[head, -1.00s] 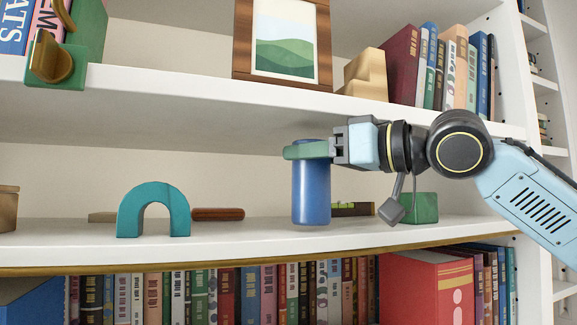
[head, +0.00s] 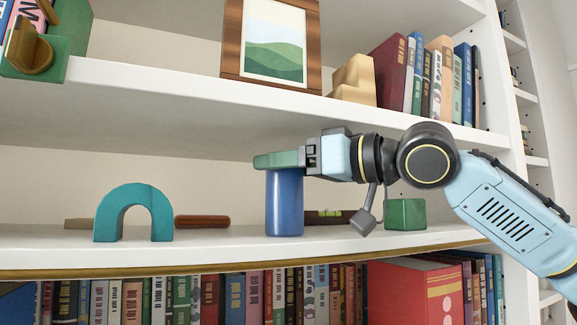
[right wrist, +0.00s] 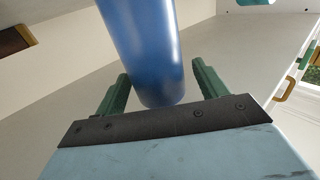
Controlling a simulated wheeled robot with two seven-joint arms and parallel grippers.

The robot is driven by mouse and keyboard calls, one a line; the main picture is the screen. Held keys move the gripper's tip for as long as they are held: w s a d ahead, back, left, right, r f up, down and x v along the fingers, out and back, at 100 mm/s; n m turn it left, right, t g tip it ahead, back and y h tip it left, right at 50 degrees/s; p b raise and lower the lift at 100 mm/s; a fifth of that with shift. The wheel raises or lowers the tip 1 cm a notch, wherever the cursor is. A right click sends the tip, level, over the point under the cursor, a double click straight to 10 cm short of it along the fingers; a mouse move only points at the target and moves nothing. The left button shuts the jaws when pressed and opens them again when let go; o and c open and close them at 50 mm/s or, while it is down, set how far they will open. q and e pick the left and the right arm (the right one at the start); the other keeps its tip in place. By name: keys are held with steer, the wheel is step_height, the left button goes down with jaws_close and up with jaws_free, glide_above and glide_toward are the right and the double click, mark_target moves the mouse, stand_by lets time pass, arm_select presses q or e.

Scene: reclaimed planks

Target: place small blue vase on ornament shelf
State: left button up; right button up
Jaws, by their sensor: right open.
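The small blue vase (head: 285,203) stands upright on the middle shelf (head: 230,250), which holds several ornaments. My right gripper (head: 279,160) reaches in from the right at the vase's top, and its green finger hides the rim in the head view. In the right wrist view the vase (right wrist: 147,50) is between the two green fingers of my right gripper (right wrist: 158,90), with a gap on each side. The jaws are open. My left gripper is out of view.
A teal arch (head: 134,212) and a brown rounded bar (head: 202,221) sit left of the vase. A green block (head: 405,214) sits right, under my arm. The upper shelf (head: 180,85) holds a picture frame (head: 273,45) and books. Books fill the shelf below.

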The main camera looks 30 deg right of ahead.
steer(key=b+v, duration=0.1)
steer(key=v, duration=1.1)
steer(key=shift+r+b, duration=0.15)
steer(key=shift+b, duration=0.2)
